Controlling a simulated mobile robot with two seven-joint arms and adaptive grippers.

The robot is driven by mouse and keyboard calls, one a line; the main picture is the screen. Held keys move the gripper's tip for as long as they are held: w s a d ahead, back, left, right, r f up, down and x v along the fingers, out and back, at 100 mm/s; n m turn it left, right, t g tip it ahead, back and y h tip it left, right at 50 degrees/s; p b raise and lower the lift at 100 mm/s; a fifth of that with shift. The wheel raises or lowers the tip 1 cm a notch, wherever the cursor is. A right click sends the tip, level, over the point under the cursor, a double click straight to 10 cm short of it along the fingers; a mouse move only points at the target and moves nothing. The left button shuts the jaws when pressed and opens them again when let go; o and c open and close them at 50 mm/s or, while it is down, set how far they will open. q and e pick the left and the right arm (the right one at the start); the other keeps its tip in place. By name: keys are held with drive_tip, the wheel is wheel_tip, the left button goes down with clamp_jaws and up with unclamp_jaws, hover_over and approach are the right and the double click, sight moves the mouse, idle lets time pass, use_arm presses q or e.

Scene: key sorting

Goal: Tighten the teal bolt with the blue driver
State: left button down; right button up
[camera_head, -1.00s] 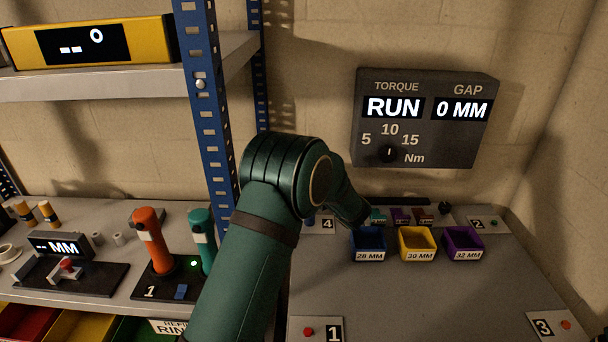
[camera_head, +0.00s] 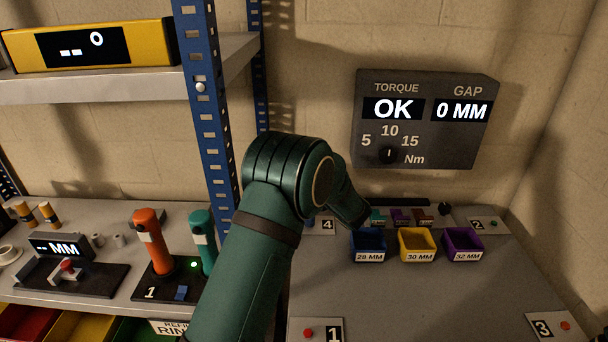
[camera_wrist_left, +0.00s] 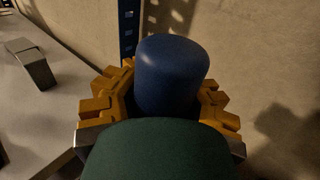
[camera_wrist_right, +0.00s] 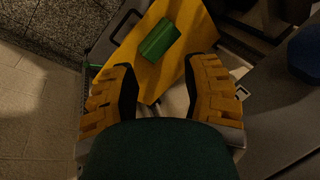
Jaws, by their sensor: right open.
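In the left wrist view my left gripper (camera_wrist_left: 168,95) is closed around the thick, rounded blue driver (camera_wrist_left: 172,72). The driver's tip and whatever lies under it are hidden. In the head view the left arm's dark green links cover the gripper and driver. A small greenish bolt head (camera_head: 494,224) shows on the plate marked 2 at the back right; whether it is the teal bolt is hard to tell. The torque display (camera_head: 394,109) reads OK, with the gap at 0 MM. My right gripper (camera_wrist_right: 165,75) is open and empty in the right wrist view.
Blue (camera_head: 369,242), yellow (camera_head: 417,242) and purple (camera_head: 464,242) bins stand on the grey bench. Orange (camera_head: 148,240) and teal (camera_head: 202,240) handled tools stand at left. A blue shelf post (camera_head: 207,110) rises beside the arm.

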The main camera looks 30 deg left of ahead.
use_arm(q)
drive_tip(key=shift+r+p, duration=1.8)
drive_tip(key=shift+r, duration=1.1)
